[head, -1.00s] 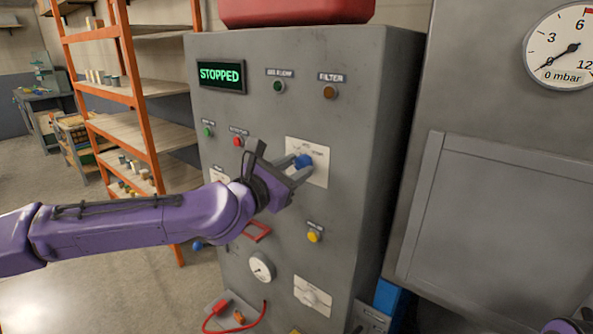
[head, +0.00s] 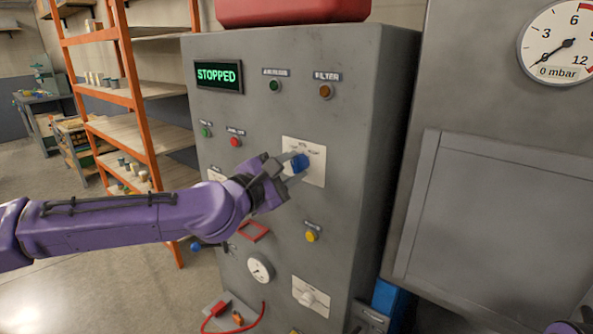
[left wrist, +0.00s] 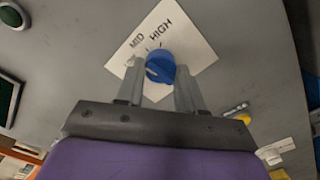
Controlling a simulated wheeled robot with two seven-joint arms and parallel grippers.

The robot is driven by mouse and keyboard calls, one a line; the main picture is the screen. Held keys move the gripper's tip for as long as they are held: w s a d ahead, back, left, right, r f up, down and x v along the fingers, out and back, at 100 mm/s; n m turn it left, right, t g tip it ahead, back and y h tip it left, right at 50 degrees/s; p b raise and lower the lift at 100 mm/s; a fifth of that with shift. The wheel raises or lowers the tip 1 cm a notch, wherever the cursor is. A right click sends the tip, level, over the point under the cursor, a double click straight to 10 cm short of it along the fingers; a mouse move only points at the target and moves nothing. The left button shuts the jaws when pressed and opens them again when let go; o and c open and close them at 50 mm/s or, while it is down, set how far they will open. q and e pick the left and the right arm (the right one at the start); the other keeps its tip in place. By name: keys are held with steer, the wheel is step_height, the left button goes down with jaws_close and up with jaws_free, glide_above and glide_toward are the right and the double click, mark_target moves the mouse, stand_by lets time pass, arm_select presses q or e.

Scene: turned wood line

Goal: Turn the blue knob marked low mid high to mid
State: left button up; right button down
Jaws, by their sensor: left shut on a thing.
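The blue knob (head: 299,163) sits on a white label plate (head: 317,172) on the front of the grey cabinet. In the left wrist view the knob (left wrist: 160,66) lies between my fingertips, with a pale mark on its left side. The low marking is not visible there. My left gripper (head: 293,168) reaches in from the left and is shut on the knob. My right gripper does not show clearly; only a bit of my right arm shows at the bottom right corner.
The cabinet display (head: 218,76) reads STOPPED. An orange shelf rack (head: 135,90) stands left, and a panel with a pressure gauge (head: 557,43) right.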

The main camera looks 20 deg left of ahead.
arm_select(q)
steer(key=shift+d+f+m, duration=0.1)
steer(key=shift+f+m, duration=0.2)
steer(key=shift+m, duration=0.5)
steer(key=o, duration=1)
steer(key=shift+s, duration=0.1)
steer(key=shift+o, duration=0.2)
steer(key=shift+r, duration=0.2)
steer(key=shift+s, duration=0.1)
steer(key=shift+s+a, duration=0.2)
steer(key=v, duration=1)
steer(key=shift+p, duration=0.3)
